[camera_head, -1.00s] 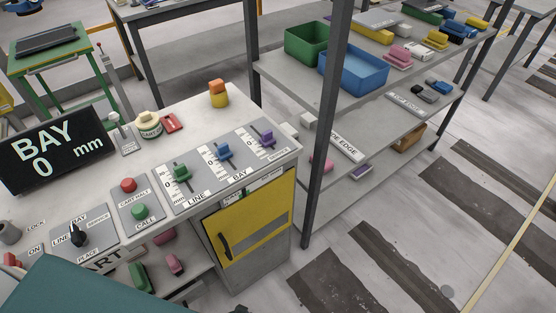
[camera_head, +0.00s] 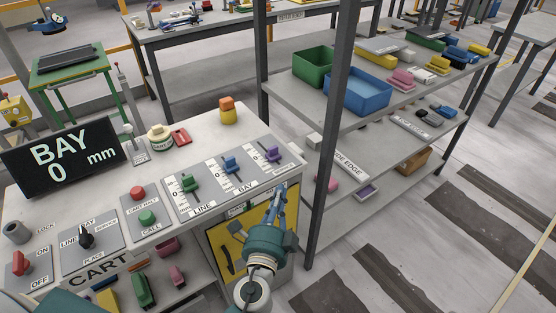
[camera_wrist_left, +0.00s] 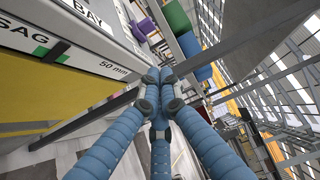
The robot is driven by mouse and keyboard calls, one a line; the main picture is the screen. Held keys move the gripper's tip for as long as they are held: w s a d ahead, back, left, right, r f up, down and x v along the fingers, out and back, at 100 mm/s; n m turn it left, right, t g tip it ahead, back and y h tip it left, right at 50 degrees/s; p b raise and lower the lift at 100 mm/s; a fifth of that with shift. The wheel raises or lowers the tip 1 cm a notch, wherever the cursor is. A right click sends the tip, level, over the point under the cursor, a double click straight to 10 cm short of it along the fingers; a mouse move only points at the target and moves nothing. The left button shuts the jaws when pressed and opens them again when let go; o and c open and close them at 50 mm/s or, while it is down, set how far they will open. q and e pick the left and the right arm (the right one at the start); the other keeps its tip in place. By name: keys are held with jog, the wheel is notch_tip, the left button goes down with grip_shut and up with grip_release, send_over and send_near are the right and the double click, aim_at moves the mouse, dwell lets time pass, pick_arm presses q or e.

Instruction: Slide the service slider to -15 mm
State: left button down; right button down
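The service slider has a purple knob (camera_head: 273,153) on the right of three slider plates on the console top. The blue bay knob (camera_head: 231,164) and green line knob (camera_head: 190,183) sit left of it. The dark display (camera_head: 62,157) reads "BAY 0 mm". A black selector knob (camera_head: 86,238) stands on a plate marked LINE, BAY, SERVICE and PLACE. My left gripper (camera_head: 281,188) is in front of the console's yellow door, below and apart from the purple knob. Its blue fingers come together at the tips in the left wrist view (camera_wrist_left: 157,75), with nothing visible between them. My right gripper is not in view.
A dark shelf post (camera_head: 326,150) stands close to the right of my left gripper. The shelf holds green and blue bins (camera_head: 357,97). A yellow-orange object (camera_head: 228,112) stands behind the sliders. A red button (camera_head: 138,193) and green button (camera_head: 148,217) are left of them.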

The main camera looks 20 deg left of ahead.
pick_arm(q)
jog(key=p, duration=0.2)
send_near(276, 149)
jog(key=w+d, duration=0.1)
jog(key=w, duration=0.1)
jog(key=w+d, duration=0.2)
jog(key=shift+d+f, duration=0.1)
jog(key=shift+d, duration=0.2)
jog(key=shift+w+a+p, duration=0.4)
jog(key=shift+w+a, duration=0.35)
jog(key=shift+a, duration=0.25)
jog(key=shift+w+a+f, duration=0.15)
jog(key=shift+w+a, duration=0.2)
jog(key=shift+a, duration=0.25)
jog(key=shift+w+a, duration=0.5)
jog(key=shift+a, duration=0.1)
